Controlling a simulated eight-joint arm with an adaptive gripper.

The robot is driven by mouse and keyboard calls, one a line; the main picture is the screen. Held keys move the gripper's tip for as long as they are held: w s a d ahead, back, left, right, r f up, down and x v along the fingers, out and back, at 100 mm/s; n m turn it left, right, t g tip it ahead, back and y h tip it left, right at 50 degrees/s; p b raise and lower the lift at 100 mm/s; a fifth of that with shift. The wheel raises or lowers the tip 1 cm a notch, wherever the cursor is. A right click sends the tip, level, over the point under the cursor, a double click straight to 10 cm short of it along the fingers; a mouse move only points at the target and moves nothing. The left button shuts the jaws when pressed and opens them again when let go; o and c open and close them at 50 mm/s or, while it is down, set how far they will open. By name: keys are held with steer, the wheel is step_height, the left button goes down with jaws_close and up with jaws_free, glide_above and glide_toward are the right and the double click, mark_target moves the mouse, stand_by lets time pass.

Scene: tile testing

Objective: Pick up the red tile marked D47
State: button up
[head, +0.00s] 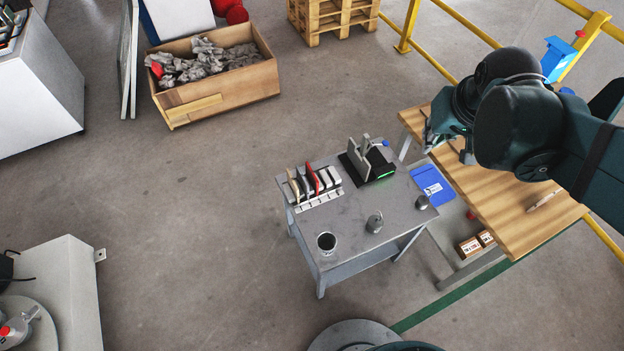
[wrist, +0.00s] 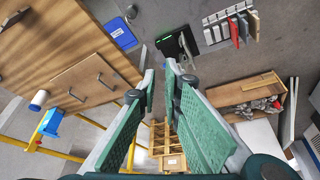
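A red tile (head: 313,178) stands on edge in a white slotted rack (head: 319,200) at the far left of a small grey table (head: 345,217). Beige, dark and pale tiles stand beside it in the row. In the wrist view the red tile (wrist: 233,31) shows near the top right, with the rack (wrist: 251,30) and its other tiles. No D47 marking is legible. My gripper (wrist: 161,80) has its two green fingers apart with nothing between them. In the head view it hangs above the wooden bench, right of the rack and well away from the tiles.
A black device (head: 379,168) with a green light and upright grey plates stands right of the rack. A dark-filled cup (head: 327,243) and small metal pieces (head: 374,222) stand nearer. A wooden bench (head: 500,195) and a blue clipboard (head: 432,185) lie to the right.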

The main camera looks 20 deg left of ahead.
steer(key=w+a+f+n+g, duration=0.1)
steer(key=w+a+f, duration=0.15)
steer(key=a, duration=0.25)
steer(key=w+a+f+n, duration=0.1)
steer(key=w+a+f, duration=0.1)
steer(key=a+f, duration=0.2)
steer(key=n+g+h+b, duration=0.1)
steer(key=n+g+b, duration=0.1)
steer(key=n+g, duration=0.15)
glide_above(312, 171)
steer(key=shift+f, duration=11.35)
steer(key=shift+f, duration=0.1)
steer(key=shift+f+b, duration=0.4)
steer(key=shift+f, duration=0.8)
steer(key=shift+s+f+b, duration=0.1)
steer(key=shift+f+b, duration=0.8)
steer(key=shift+f, duration=1.7)
